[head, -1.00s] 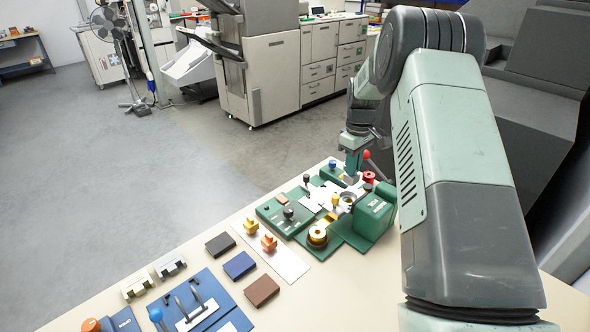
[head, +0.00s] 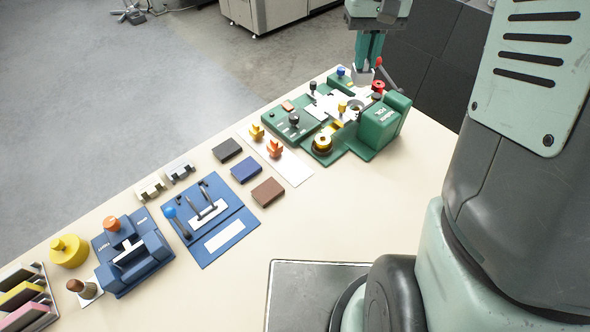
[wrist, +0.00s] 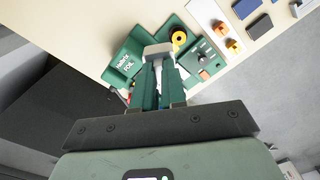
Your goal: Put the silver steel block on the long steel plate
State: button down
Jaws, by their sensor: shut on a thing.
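My gripper (head: 369,58) is shut on the silver steel block (head: 363,77), a small pale grey block, at the far end of the green foil machine. In the wrist view the block (wrist: 158,50) sits across the tips of the green fingers (wrist: 157,80). I cannot tell how far it is above the machine. A long pale plate (head: 294,172) lies flat on the table, left of the machine; it looks like the long steel plate. A yellow piece (head: 256,132) and an orange piece (head: 275,149) stand on it.
The green machine (head: 380,125) has upright knobs, a red one (head: 378,87) close to the block. Black, blue and brown blocks (head: 267,191) lie left of the plate. A blue board (head: 222,240) with tools lies farther left. The table (head: 330,210) in front of the machine is clear.

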jog(key=s+a+f+n, duration=0.1)
jog(key=a+f+n, duration=0.3)
jog(key=a+f, duration=0.3)
jog(key=s+a+f+n, duration=0.1)
jog(key=a+f+n, duration=0.2)
jog(key=a+f, duration=0.5)
jog(key=shift+s+d+f, duration=0.1)
jog(key=shift+d+f, duration=0.25)
jog(key=shift+f, duration=1.7)
jog(key=shift+d+f, duration=0.3)
jog(key=shift+f, duration=1.75)
jog(key=shift+s+d+f, duration=0.1)
jog(key=shift+d+f, duration=0.25)
jog(key=shift+f, duration=1.7)
jog(key=shift+f, duration=0.2)
jog(key=c, duration=1.2)
grip_release()
